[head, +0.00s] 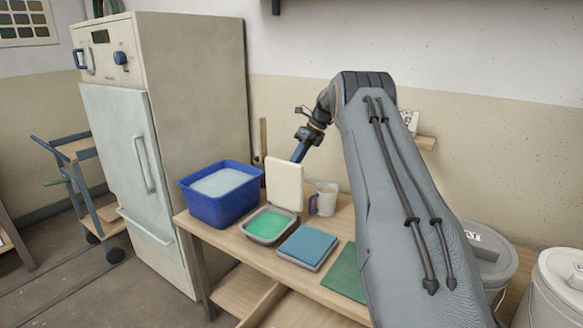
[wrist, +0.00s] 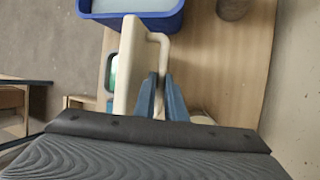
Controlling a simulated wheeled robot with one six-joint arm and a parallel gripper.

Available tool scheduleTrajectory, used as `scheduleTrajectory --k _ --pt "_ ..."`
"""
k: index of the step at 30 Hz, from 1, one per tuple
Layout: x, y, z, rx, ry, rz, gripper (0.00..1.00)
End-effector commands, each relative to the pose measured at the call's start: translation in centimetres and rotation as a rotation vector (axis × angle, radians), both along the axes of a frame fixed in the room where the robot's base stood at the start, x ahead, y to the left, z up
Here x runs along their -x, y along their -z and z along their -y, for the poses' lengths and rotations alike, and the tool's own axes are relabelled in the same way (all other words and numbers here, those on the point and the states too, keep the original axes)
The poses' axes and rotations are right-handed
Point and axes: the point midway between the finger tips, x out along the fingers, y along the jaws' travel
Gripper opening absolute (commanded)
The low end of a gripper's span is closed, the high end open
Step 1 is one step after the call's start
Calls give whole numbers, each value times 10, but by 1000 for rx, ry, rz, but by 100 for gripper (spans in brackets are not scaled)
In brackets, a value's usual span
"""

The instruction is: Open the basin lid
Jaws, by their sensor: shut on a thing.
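The cream basin lid (head: 285,184) stands upright at the back edge of the grey basin (head: 252,236). Green glaze (head: 266,227) shows inside the open basin. In the wrist view the lid (wrist: 126,68) is seen nearly edge-on, with its handle (wrist: 164,48) on the right side. My gripper (wrist: 160,92) has its blue fingers shut on the handle. In the head view my gripper (head: 299,152) is behind the lid, its tips partly hidden by it. A strip of the basin (wrist: 109,72) shows left of the lid in the wrist view.
A blue tub (head: 215,210) of pale liquid stands left of the basin. A blue-topped tray (head: 308,246) and green mat (head: 343,275) lie to the right. A mug (head: 327,197) stands close behind, right of the lid. White buckets (head: 560,285) are at far right.

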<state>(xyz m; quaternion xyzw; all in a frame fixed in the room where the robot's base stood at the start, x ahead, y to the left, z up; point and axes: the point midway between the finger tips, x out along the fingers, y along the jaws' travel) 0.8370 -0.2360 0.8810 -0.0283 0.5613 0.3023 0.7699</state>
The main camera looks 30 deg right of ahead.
Motion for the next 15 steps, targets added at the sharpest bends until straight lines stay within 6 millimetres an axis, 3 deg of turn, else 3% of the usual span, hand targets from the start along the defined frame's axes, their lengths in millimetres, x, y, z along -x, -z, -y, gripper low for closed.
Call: scheduleTrajectory --k 1,14,15 --pt "6 12 1 -6 -3 -25 0" --pt "5 11 1 -12 -5 -26 0" --pt "5 11 1 -12 -5 -26 14"
